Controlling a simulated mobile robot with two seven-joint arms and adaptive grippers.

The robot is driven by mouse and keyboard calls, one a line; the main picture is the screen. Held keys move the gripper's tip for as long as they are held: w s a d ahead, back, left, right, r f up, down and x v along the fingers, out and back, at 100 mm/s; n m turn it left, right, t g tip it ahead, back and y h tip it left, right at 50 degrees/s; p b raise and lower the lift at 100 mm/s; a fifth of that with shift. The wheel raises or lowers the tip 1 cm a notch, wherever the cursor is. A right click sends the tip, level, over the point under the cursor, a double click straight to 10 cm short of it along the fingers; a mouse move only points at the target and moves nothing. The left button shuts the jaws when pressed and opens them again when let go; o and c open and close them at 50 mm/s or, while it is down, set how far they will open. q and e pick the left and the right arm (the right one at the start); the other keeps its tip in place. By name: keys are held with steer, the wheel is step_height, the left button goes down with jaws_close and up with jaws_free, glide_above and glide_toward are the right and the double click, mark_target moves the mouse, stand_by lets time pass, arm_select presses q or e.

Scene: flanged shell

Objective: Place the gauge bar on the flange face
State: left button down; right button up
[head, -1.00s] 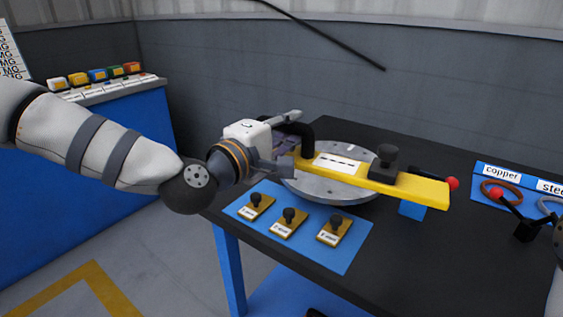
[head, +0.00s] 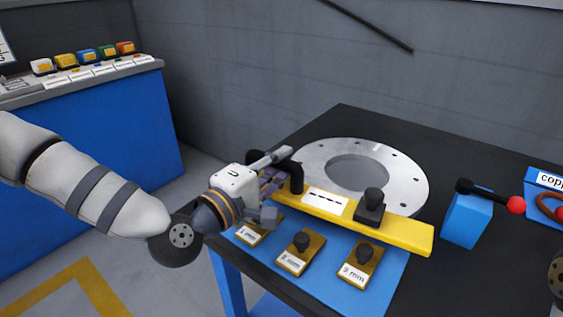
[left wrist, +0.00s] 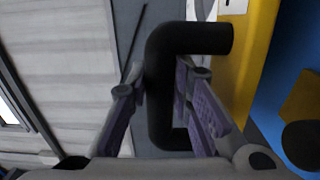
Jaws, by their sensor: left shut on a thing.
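The gauge bar (head: 400,231) is a long yellow bar with a white label, a black knob block and a black loop handle (head: 297,178) at its left end. My left gripper (head: 273,184) is shut on that handle. In the left wrist view the handle (left wrist: 163,75) passes between the fingers of my left gripper (left wrist: 160,108). The flange face (head: 403,180) is a grey ring with bolt holes and a wide central opening, on the black table. In the head view the bar crosses in front of the ring's near edge; I cannot tell its height. My right gripper is not in view.
Below the bar, a blue mat (head: 375,292) holds small yellow knobbed plates, one marked 3 mm (head: 360,265). A blue block (head: 466,218) with a black lever and red ball (head: 515,205) stands to the right. A blue cabinet (head: 100,140) with coloured items is at left.

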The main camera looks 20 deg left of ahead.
arm_select(q)
steer(key=shift+w, duration=0.1)
steer(key=c, duration=1.5)
jaws_free()
steer(key=shift+a, duration=0.1)
steer(key=shift+o, duration=0.3)
steer(key=shift+r, duration=0.1)
steer(key=shift+r, duration=0.1)
